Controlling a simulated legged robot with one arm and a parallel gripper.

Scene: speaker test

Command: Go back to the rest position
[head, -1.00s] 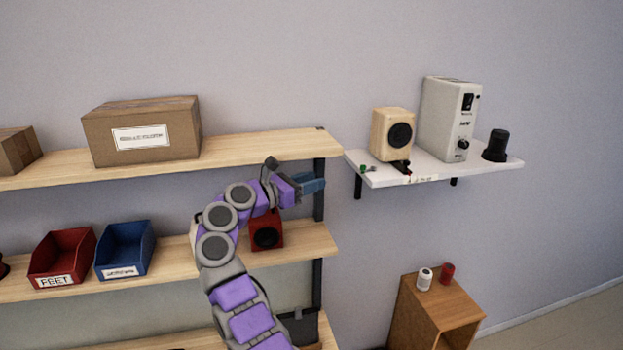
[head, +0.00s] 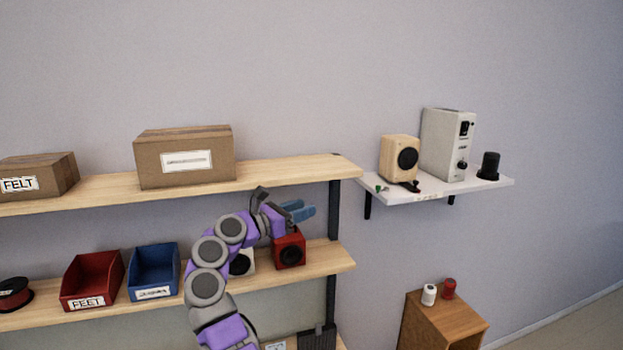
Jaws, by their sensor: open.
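A red speaker (head: 289,250) stands on the middle shelf (head: 335,259), just below my gripper in the picture. A white speaker (head: 242,263) beside it is partly hidden by my arm.
A wall shelf (head: 450,188) at the right bears a wooden speaker (head: 399,157), a grey box device (head: 447,145) and a black cylinder (head: 488,166). Red (head: 93,281) and blue (head: 153,271) bins stand left of my arm. A wooden cabinet (head: 453,322) stands lower right.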

